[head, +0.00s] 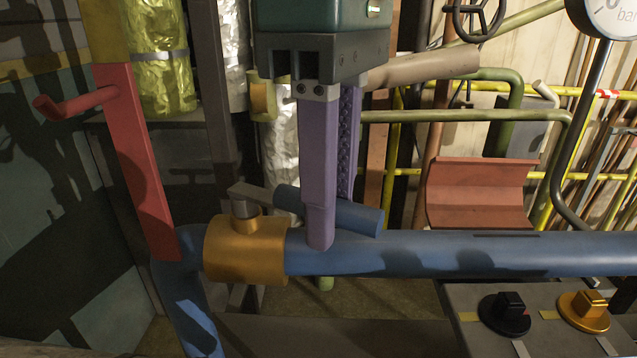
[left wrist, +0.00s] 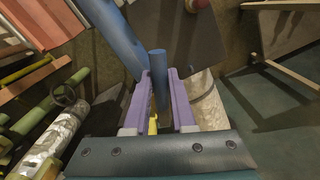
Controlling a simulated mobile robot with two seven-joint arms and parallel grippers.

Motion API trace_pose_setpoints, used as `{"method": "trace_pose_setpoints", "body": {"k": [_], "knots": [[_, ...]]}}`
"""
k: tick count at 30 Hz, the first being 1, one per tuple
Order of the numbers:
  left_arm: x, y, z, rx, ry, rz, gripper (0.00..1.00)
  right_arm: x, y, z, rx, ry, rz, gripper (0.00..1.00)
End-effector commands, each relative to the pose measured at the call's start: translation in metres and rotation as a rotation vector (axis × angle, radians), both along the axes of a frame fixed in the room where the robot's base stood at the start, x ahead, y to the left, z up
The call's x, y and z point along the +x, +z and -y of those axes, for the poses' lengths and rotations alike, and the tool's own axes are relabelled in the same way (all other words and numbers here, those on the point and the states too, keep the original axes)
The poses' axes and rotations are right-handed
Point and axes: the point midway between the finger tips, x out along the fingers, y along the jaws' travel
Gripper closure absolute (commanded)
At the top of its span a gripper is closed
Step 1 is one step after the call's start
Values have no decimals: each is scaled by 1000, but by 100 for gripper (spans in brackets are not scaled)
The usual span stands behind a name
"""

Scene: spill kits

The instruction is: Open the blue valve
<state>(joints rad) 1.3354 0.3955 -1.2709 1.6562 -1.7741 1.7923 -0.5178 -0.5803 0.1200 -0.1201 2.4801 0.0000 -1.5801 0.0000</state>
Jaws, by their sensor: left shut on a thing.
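The blue valve's handle (head: 362,217) is a short blue bar joined by a grey metal arm (head: 250,194) to the top of a brass valve body (head: 243,250). The body sits on a thick blue pipe (head: 450,255). In the head view the handle lies just above and behind the pipe, at a slight angle to it. My left gripper (head: 333,215), with purple fingers, reaches down from above and is shut on the handle. In the left wrist view the handle (left wrist: 158,64) stands between the fingers (left wrist: 160,98), beside the pipe (left wrist: 118,38). My right gripper is not in view.
A red post with a hook (head: 138,165) stands left of the valve. A panel with a black knob (head: 504,313) and a yellow knob (head: 585,310) is at lower right. A red curved plate (head: 480,190), a gauge (head: 605,15) and yellow and green pipes are behind.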

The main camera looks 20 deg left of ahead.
Motion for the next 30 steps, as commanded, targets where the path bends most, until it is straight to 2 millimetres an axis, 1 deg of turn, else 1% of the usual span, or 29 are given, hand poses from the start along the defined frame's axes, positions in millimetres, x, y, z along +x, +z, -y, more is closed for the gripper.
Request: {"method": "trace_pose_setpoints", "body": {"k": [1, 10, 15, 23, 27, 30], "knots": [[3, -3, 0, 1, 30, 0, 100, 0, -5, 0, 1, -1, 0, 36], [4, -1, 0, 1, 58, 0, 100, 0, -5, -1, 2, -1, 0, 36], [14, -2, 1, 2, 179, 1, 100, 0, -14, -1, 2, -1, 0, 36], [15, -1, 1, 2, 194, 0, 100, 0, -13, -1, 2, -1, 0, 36], [23, -2, 0, 2, 299, 0, 100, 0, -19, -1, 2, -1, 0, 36], [24, -1, -1, 2, 322, -1, 100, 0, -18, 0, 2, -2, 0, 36]]}}
